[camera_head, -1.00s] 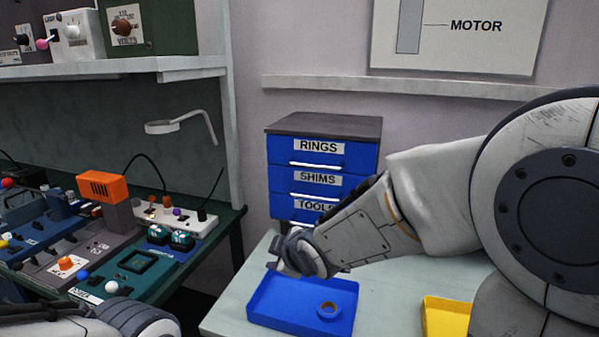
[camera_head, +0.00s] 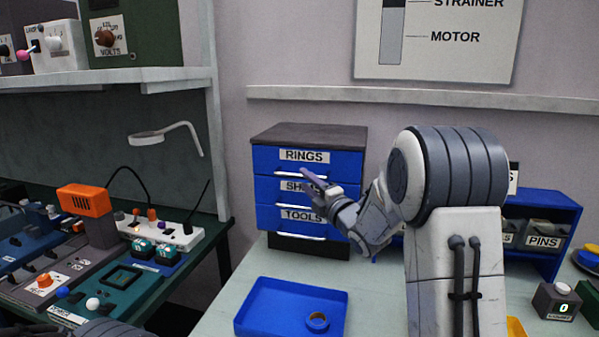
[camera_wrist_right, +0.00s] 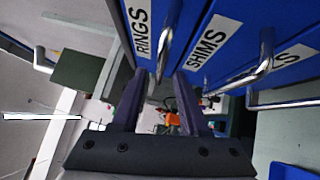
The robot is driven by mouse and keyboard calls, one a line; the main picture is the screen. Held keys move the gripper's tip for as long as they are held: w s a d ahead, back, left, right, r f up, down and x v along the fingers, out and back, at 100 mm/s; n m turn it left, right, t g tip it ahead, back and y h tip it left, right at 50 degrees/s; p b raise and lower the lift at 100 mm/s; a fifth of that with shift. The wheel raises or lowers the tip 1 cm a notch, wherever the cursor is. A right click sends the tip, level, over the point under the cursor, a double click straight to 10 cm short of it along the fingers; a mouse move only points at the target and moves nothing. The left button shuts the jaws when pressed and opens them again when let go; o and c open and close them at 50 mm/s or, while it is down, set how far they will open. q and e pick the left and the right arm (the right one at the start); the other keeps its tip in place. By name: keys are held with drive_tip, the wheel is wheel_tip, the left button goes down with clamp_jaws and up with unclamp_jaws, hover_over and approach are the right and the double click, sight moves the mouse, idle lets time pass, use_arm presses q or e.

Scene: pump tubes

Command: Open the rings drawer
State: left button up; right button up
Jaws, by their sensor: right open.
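The rings drawer (camera_head: 265,158) is the top blue drawer of a small cabinet with a dark top, and it is closed. Its silver handle (camera_head: 288,174) runs across the front below the RINGS label. My right gripper (camera_head: 311,180) is open at the right part of this handle. In the right wrist view, my two dark fingers (camera_wrist_right: 161,92) stand apart, and the rings handle (camera_wrist_right: 168,45) reaches into the gap between them. I cannot tell whether they touch it. My left gripper is not in view; only part of my left arm shows at the bottom left.
The shims drawer (camera_head: 267,190) and tools drawer (camera_head: 267,217) below are closed, with similar handles. A blue tray (camera_head: 262,322) holding a ring (camera_head: 318,321) lies on the table in front. A blue bin rack (camera_head: 565,205) stands to the right, and a cluttered workbench is at the left.

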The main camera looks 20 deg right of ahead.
sight(301, 177)
drive_tip(key=shift+p+x, duration=0.45)
drive_tip(key=shift+x, duration=1.6)
clamp_jaws()
drive_tip(key=shift+f, duration=0.1)
